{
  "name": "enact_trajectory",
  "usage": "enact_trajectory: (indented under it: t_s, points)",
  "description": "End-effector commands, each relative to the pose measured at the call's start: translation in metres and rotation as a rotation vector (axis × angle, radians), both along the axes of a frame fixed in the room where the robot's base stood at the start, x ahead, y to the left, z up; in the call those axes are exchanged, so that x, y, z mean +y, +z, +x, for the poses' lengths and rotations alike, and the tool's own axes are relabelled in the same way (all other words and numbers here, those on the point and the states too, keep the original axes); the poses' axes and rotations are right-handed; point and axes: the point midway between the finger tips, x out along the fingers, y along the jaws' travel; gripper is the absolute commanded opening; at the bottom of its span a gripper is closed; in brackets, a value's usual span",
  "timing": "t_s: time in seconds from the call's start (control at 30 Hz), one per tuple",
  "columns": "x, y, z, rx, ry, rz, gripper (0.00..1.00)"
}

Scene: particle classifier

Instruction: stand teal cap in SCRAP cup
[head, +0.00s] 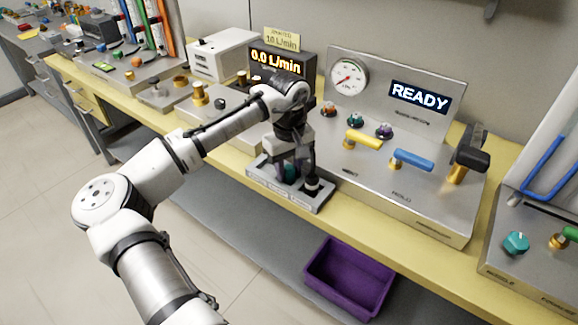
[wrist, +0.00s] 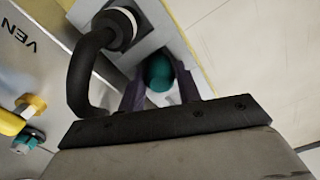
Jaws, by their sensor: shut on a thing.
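A teal cap (head: 290,172) is between the fingers of my gripper (head: 291,165), low over a grey labelled holder (head: 262,178) at the bench's front edge. In the wrist view the rounded teal cap (wrist: 160,72) sits between the two dark fingers of my gripper (wrist: 160,85), which are shut on it. The cap's lower part is hidden, so I cannot tell whether it touches the holder. The holder's label is too small to read. I cannot make out a SCRAP marking on any cup.
A black capped hose end (head: 312,187) stands close beside my gripper, also in the wrist view (wrist: 118,28). A steel panel (head: 405,195) with a yellow lever (head: 364,139), a blue lever (head: 412,159) and a gauge is on the right. A purple bin (head: 348,308) lies below the bench.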

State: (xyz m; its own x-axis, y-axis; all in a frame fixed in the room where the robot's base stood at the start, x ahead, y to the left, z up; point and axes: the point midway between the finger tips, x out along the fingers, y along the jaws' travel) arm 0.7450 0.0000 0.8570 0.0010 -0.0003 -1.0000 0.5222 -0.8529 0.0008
Motion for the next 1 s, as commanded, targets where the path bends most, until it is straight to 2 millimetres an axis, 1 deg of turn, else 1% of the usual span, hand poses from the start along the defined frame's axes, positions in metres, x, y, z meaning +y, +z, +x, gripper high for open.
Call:
enact_trajectory:
  t_s: [0.13, 0.6, 0.63, 0.77, 0.8, 1.0]
  points:
    - [0.0, 0.0, 0.0, 0.0, 0.0, 0.0, 0.11]
    - [0.0, -0.016, -0.001, 0.008, 0.0, 0.001, 0.11]
    - [0.0, -0.016, -0.001, 0.008, 0.0, 0.001, 0.35]
    - [-0.001, -0.017, -0.002, 0.01, 0.0, 0.0, 0.52]
    - [0.0, -0.017, -0.002, 0.011, 0.0, 0.0, 0.55]
    - [0.001, -0.018, -0.003, 0.014, 0.0, 0.001, 0.55]
